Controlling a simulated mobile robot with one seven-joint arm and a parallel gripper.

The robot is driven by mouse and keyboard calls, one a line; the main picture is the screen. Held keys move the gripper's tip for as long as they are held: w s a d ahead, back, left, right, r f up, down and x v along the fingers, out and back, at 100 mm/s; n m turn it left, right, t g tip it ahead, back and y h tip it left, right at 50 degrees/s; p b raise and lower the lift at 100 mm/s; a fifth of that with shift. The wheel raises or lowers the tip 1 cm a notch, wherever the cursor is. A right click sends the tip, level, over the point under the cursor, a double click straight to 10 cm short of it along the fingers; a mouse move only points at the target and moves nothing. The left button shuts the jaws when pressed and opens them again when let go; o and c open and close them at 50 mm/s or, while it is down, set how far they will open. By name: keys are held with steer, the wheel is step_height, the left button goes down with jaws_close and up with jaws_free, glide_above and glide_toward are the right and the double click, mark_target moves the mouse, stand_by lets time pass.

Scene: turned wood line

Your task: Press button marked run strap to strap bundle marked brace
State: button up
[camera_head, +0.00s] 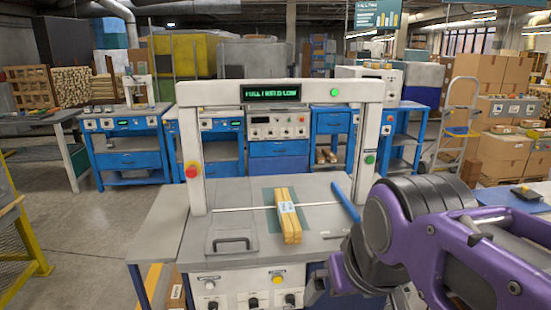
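A bundle of yellow wood sticks (292,235) with a pale label around its middle lies on the grey top of the strapping machine (235,200), under its white arch. I cannot read the label. A thin white strap line crosses the top at the bundle. The front panel has a yellow button (278,280), a white button (209,285) and dark knobs; their markings are too small to read. A green button (370,159) is on the right post. My gripper (345,276) is at the lower right, right of the panel, seemingly touching nothing; its fingers are not clear.
A red stop button (191,171) is on the arch's left post. A lit display (270,93) tops the arch. A hinged plate with a handle (232,244) and a blue bar (345,202) are on the machine top. Blue workbenches (128,160) stand behind; a hand truck (458,125) stands right.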

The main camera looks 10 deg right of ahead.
stand_by(0.3)
jaws_close()
stand_by(0.4)
stand_by(1.1)
